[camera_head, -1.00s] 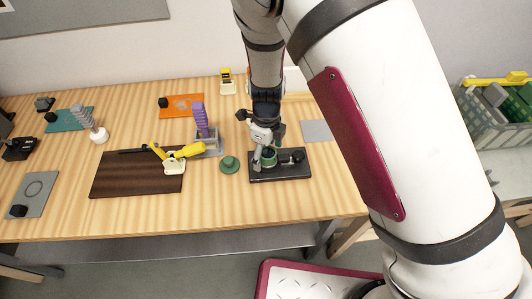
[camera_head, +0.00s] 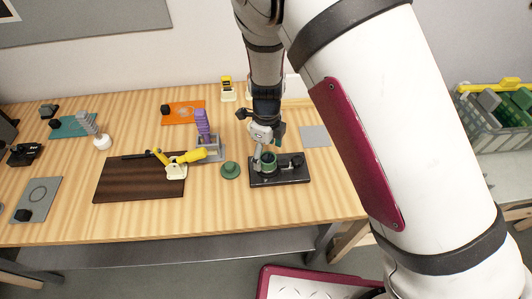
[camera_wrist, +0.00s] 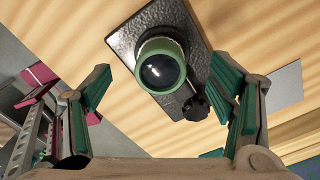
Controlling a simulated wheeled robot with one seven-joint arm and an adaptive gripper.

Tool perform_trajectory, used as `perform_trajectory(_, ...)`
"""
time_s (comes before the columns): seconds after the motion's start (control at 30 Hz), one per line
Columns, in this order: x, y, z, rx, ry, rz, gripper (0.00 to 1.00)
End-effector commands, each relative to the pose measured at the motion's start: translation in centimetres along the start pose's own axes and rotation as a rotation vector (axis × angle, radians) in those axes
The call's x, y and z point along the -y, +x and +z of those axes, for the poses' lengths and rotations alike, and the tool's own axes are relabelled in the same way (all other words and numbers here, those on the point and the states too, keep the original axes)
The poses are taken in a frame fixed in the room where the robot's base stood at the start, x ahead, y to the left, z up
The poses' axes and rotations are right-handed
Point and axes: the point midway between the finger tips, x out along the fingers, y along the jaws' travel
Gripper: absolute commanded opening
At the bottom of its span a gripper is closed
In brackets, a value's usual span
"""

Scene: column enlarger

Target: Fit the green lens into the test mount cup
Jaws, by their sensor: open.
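A green ring-shaped lens (camera_wrist: 160,65) with dark glass faces up on the black test mount (camera_wrist: 152,20). In the head view, the green piece (camera_head: 269,161) stands on the black mount base (camera_head: 290,179). Whether it sits fully down in the cup cannot be told, as the lens hides the cup. My gripper (camera_wrist: 162,82) is open above it, its fingers spread to either side and apart from it in the wrist view. My gripper (camera_head: 267,148) also shows over the mount in the head view.
A black knob (camera_wrist: 196,108) sticks out beside the lens. A green round piece (camera_head: 230,171) lies left of the mount. A yellow jointed item (camera_head: 190,157) is near a dark board (camera_head: 135,182). A grey square (camera_head: 314,136) lies to the right.

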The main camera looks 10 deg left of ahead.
Motion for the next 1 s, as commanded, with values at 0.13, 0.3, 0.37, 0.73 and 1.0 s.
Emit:
perform_trajectory(0.13, 0.0, -0.5, 0.0, 0.000, 0.000, -0.001, 0.77)
perform_trajectory(0.3, 0.0, -0.8, 0.0, 0.000, 0.000, -0.001, 0.77)
perform_trajectory(0.37, 0.0, -0.8, 0.0, 0.000, 0.000, -0.001, 0.77)
perform_trajectory(0.73, 0.0, -1.7, 0.1, 0.002, -0.001, -0.002, 0.77)
perform_trajectory(1.0, 0.0, -6.7, 0.2, 0.004, -0.002, -0.003, 0.77)
